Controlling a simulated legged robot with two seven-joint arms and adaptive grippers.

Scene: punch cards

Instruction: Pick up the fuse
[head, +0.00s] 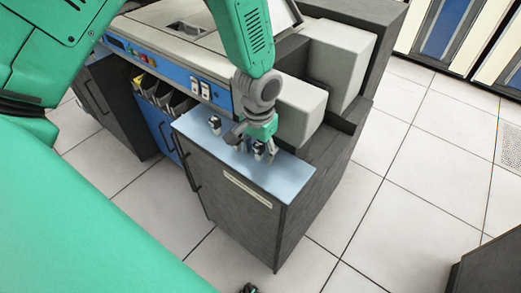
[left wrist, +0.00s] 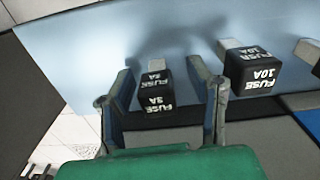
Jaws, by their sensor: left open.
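My left gripper (head: 250,146) is open and points down over the light-blue cabinet top. In the left wrist view its two fingers (left wrist: 161,84) stand on either side of a black fuse (left wrist: 157,95), with gaps showing on both sides. This fuse has a grey metal end and white lettering, "FUSE" with what looks like 5A. A second black fuse, marked 10A (left wrist: 254,72), stands just right of the right finger. Part of a third (left wrist: 311,54) shows at the right edge. In the head view, one fuse (head: 215,124) stands left of the gripper; the others are partly hidden.
The cabinet top (head: 290,175) is clear towards its front right corner. A grey and blue machine (head: 175,52) and pale boxy housings (head: 300,110) rise close behind the gripper. A small dark and green part at the bottom edge (head: 248,289) may be my right gripper.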

